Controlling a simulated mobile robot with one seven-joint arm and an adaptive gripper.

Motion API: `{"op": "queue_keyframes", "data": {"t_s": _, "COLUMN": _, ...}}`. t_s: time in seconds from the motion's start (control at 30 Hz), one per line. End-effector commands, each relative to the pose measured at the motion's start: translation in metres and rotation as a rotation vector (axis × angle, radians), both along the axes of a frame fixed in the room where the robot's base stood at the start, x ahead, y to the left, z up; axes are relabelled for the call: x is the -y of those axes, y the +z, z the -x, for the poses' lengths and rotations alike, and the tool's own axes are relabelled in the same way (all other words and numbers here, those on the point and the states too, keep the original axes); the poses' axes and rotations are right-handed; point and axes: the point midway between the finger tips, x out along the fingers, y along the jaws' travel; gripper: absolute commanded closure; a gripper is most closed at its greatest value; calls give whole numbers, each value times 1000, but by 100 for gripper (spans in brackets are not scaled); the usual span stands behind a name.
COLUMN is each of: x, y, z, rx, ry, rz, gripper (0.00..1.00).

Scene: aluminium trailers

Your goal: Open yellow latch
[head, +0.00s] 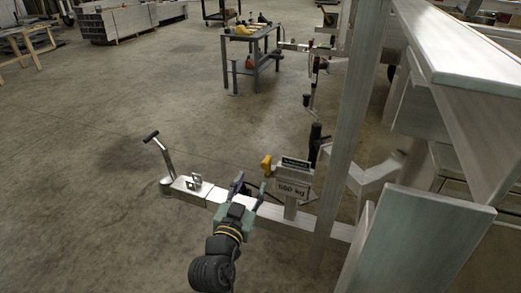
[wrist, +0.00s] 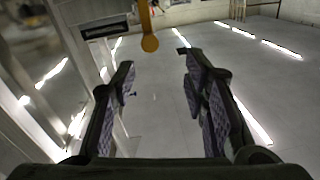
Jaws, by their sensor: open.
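The yellow latch (head: 266,165) stands on the far side of the trailer's drawbar, just left of the weight plate. It also shows in the wrist view at the top centre as a narrow yellow bar with a rounded lower end (wrist: 150,43). My gripper (head: 251,185) is above the drawbar, on the near side of the latch, with its fingers pointing towards it. In the wrist view my gripper (wrist: 155,65) is open, with nothing between the fingers. The latch's rounded end lies beyond the fingertips, between their lines, and appears apart from them.
The weight plate (head: 292,180) stands on a post close right of my gripper. The drawbar (head: 218,196) runs left to a coupling with a raised handle (head: 152,137). An aluminium upright (head: 350,130) and trailer panels are at right.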

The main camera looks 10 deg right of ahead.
Motion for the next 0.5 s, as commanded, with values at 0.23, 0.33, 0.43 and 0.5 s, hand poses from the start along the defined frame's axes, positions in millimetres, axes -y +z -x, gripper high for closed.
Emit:
{"op": "queue_keyframes", "data": {"t_s": 0.23, "x": 24, "y": -3, "z": -17, "rx": -15, "ry": -33, "rz": -3, "gripper": 59}}
{"op": "queue_keyframes", "data": {"t_s": 0.33, "x": 34, "y": -2, "z": -34, "rx": -15, "ry": -33, "rz": -3, "gripper": 59}}
{"op": "queue_keyframes", "data": {"t_s": 0.43, "x": 43, "y": -3, "z": -52, "rx": -15, "ry": -31, "rz": -3, "gripper": 59}}
{"op": "queue_keyframes", "data": {"t_s": 0.5, "x": 49, "y": -2, "z": -62, "rx": -14, "ry": -29, "rz": -2, "gripper": 59}}
